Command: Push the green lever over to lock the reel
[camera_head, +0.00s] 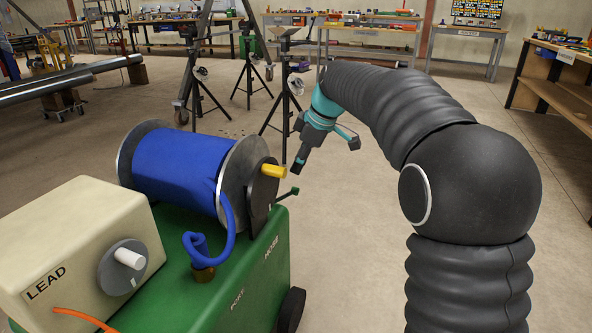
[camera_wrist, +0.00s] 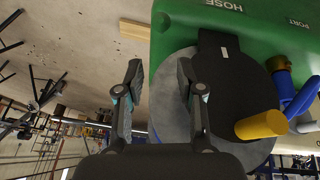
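The reel (camera_head: 178,163) holds blue hose between two grey flanges on the green cart (camera_head: 262,268). The green lever (camera_head: 289,193) is a short rod with a small knob, sticking out to the right low beside the reel's near end.
A yellow crank handle (camera_head: 273,171) sticks out from the reel's end, close to my gripper; it also shows in the wrist view (camera_wrist: 262,125). A cream box (camera_head: 75,250) marked LEAD sits on the cart. Tripod stands (camera_head: 284,95) stand behind. Floor right of the cart is clear.

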